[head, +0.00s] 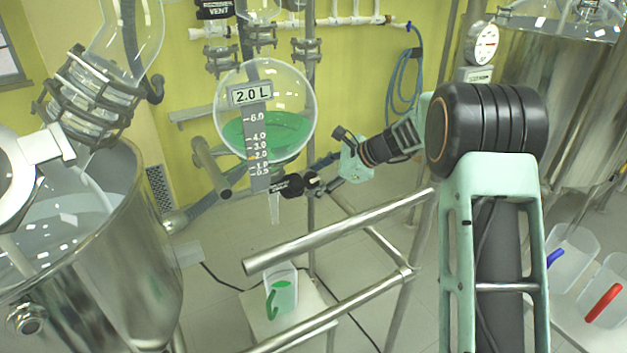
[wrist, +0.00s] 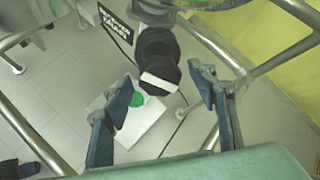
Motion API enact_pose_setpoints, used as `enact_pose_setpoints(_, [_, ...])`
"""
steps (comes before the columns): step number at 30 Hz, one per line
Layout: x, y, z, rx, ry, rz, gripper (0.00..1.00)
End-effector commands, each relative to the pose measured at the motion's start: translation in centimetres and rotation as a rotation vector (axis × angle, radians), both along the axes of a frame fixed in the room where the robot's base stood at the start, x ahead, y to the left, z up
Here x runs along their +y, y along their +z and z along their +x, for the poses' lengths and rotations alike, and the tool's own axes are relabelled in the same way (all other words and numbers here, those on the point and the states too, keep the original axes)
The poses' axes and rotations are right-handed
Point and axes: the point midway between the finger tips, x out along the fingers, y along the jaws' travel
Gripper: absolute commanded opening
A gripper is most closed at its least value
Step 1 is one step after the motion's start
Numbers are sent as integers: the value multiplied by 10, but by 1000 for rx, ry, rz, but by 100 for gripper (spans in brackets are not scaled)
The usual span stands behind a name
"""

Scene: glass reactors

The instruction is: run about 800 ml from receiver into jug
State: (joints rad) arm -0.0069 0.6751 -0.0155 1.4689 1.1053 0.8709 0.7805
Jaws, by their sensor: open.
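The receiver (head: 291,85) is a round glass vessel with green liquid in its lower part, a scale strip and a sign reading "2.0 L". Below it sit a black drain valve (head: 290,185) and a downward outlet (head: 275,208). No stream shows under the outlet. The jug (head: 287,291), clear with a green handle, stands below the outlet; its contents are unclear. My gripper (head: 336,163) is right of the valve. In the wrist view my gripper (wrist: 162,78) is open, with the black valve part (wrist: 157,60) ahead between its fingers, apparently untouched. The jug's green part (wrist: 137,98) shows behind it.
A white stand (head: 305,318) carries the jug. Steel frame rails (head: 340,232) cross in front of it and below my arm. A steel vessel (head: 130,240) stands left, another (head: 550,110) right. Jugs with blue (head: 555,258) and red (head: 603,302) handles stand at lower right.

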Motion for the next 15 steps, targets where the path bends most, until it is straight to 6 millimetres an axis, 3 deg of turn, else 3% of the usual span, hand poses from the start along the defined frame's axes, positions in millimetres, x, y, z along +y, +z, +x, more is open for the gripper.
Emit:
enact_pose_setpoints(13, [10,-9,5,-1,0,1,53])
enact_pose_setpoints(15, [10,-9,5,-1,0,1,48])
